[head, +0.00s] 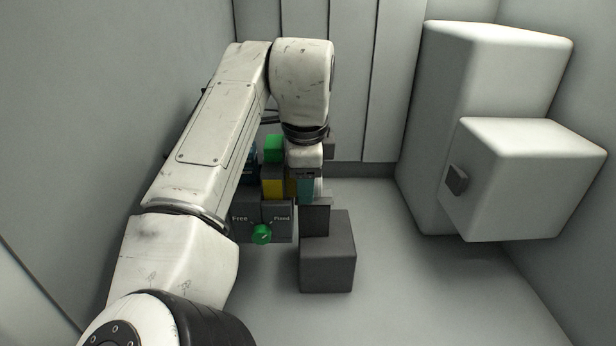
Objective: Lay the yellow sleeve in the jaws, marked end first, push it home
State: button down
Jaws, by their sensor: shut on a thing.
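My gripper (307,185) points down in the middle of the head view, below the bent wrist of my white arm. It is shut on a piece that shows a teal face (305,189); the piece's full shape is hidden. A yellow block-shaped piece (272,188), perhaps the yellow sleeve, shows just left of the fingers, with an olive strip between it and the teal face. I cannot tell whether the yellow piece touches the fingers or the teal piece. No marked end can be made out. I cannot make out the jaws.
A green block (273,147) stands behind the yellow piece, with something blue to its left. A dark panel (282,211) reads Free and Fixed and has a green knob (262,234). A grey block (327,262) stands in front. White box-shaped housing (530,175) fills the right; floor between is clear.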

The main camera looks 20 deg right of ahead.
jog(key=shift+w+a, duration=0.2)
jog(key=shift+a, duration=0.35)
jog(key=shift+c, duration=1.8)
grip_release()
jog(key=d+v, duration=0.1)
jog(key=v, duration=0.9)
jog(key=shift+a+r, duration=0.4)
jog(key=shift+a, duration=0.05)
notch_tip(320, 180, up, 9)
jog(key=d+p, duration=0.2)
jog(key=p, duration=0.7)
jog(key=shift+s, duration=0.35)
jog(key=shift+c, duration=0.2)
